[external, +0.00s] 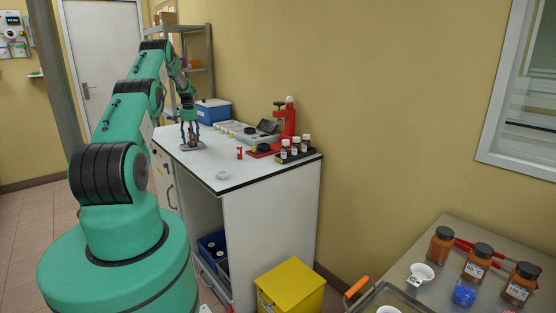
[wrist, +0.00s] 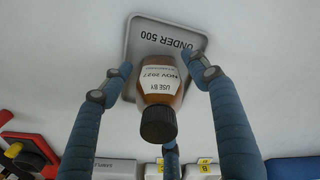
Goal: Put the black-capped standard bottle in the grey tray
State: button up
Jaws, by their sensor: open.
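The black-capped bottle (wrist: 160,88) is brown with a white label reading "USE BY NOV 2027". In the wrist view its base is over the grey tray (wrist: 133,42), which is marked "UNDER 500", and its black cap points toward the camera. It appears to stand in the tray, though its bottom edge is hard to see. My gripper (wrist: 161,68) is open, with its fingers spread on either side of the bottle and gaps showing. In the external view my gripper (external: 189,133) is low over the tray (external: 188,147) on the white counter; the bottle is hard to make out there.
On the counter, a rack of small white-capped bottles (external: 295,152), a red device (external: 285,125), a small red item (external: 239,153) and a white dish (external: 222,175) stand to the right. A blue box (external: 213,111) is behind. The counter's front middle is mostly clear.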

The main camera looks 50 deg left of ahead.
jog(key=shift+r, duration=0.1)
notch_tip(320, 180, up, 12)
jog(key=shift+p, duration=0.9)
jog(key=shift+w, duration=0.1)
dwell(0.6)
